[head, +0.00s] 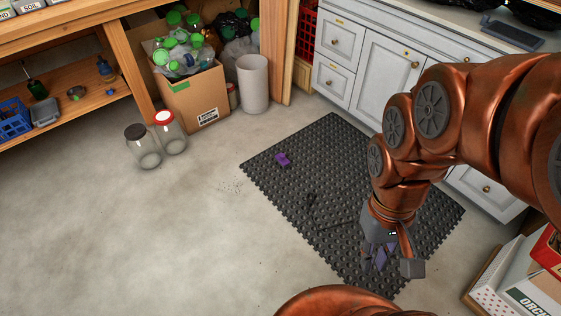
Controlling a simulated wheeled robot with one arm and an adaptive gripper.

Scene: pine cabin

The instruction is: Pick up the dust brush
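My gripper (391,265) hangs low over the black rubber mat (270,180) near its front right part. Its fingers are apart. A purple thing (382,258) shows between and behind the fingers, partly hidden by them; it may be part of the dust brush, but I cannot tell if the gripper touches it. A small purple block-like thing (283,160) lies on the mat further back and left, clear of the gripper. A dark, thin shape (312,203) lies on the mat between the two; it is hard to make out against the black.
Two glass jars (145,148) stand on the concrete floor left of the mat. A cardboard box of bottles (194,98) and a white bin (253,84) are behind. Grey cabinets (385,70) line the back right. A white box (528,285) stands at right. The left floor is free.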

